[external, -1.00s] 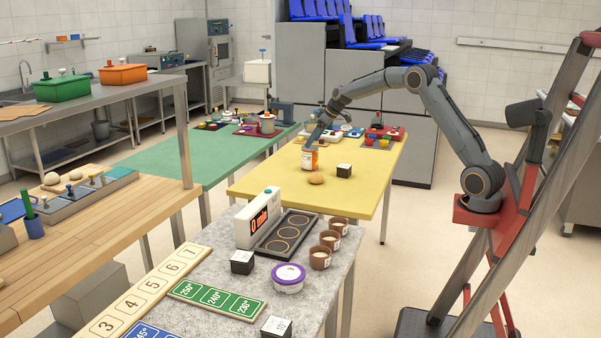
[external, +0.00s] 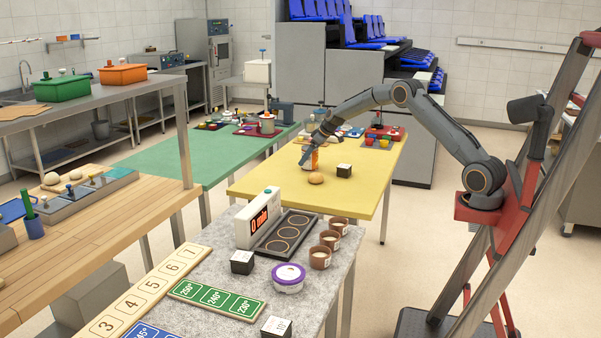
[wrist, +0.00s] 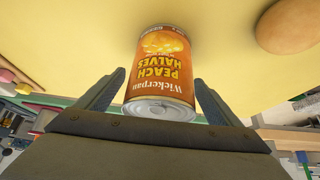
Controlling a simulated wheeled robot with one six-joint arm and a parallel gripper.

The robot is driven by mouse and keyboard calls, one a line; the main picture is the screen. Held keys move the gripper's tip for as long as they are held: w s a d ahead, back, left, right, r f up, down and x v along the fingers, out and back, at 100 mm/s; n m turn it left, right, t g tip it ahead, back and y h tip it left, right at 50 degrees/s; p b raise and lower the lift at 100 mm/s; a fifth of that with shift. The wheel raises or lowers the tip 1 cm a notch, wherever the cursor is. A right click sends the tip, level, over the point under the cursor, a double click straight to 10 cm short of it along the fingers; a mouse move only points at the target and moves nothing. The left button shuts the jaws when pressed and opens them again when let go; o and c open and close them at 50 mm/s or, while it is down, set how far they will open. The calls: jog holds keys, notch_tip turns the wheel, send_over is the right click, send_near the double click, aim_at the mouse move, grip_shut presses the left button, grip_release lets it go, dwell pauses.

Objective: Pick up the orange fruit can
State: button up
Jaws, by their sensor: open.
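The orange fruit can (wrist: 160,72) stands on the yellow table (external: 371,174). Its label reads "Wickerpan Peach Halves" in the wrist view. In the external view the can (external: 314,160) is mostly hidden behind my gripper (external: 308,162). In the wrist view my gripper (wrist: 155,95) is open, with one finger on each side of the can's near end. Some yellow table shows between the fingers and the can, and I cannot tell whether either finger touches it.
A round brown bun (external: 316,178) lies on the table close to the can. A small black-and-white block (external: 344,170) stands to its right. Trays of small items, such as the red tray (external: 384,131), lie farther back. The table's front part is clear.

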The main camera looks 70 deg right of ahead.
jog(key=shift+x, duration=0.9)
jog(key=c, duration=1.4)
jog(key=shift+r, duration=0.1)
jog(key=c, duration=0.3)
jog(key=shift+r, duration=0.15)
